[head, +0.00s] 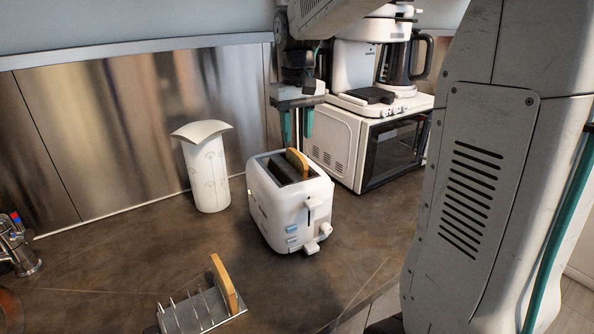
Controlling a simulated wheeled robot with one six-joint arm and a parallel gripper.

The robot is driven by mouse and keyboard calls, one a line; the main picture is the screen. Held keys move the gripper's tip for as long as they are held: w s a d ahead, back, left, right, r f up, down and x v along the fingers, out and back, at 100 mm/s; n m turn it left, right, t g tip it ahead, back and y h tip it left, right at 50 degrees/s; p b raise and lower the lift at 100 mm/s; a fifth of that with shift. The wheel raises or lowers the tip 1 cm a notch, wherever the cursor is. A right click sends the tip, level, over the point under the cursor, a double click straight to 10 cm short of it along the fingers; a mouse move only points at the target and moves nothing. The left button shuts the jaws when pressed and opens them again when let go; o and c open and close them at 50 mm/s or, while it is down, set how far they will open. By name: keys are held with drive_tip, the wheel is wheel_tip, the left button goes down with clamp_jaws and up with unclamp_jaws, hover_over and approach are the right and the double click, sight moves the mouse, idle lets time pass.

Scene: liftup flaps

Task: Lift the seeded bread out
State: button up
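A slice of bread (297,163) stands upright in the right slot of the white toaster (275,212), with its upper part showing above the top. Another slice of bread (223,283) stands in the metal toast rack (200,312) at the front. Seeds cannot be made out on either slice. My gripper (297,126) points down above and behind the toaster, near the far end of its slots. Its two teal fingers are apart with nothing seen between them. It is clear of the bread in the toaster.
A white microwave (338,147) with a coffee machine (357,66) on top stands right of the toaster. A white canister (207,172) stands to its left, and a tap (18,245) is at the far left. The brown counter (130,255) is clear between canister and rack.

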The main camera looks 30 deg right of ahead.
sight(296, 152)
drive_tip(key=f, duration=0.6)
drive_tip(key=shift+w, duration=0.2)
clamp_jaws()
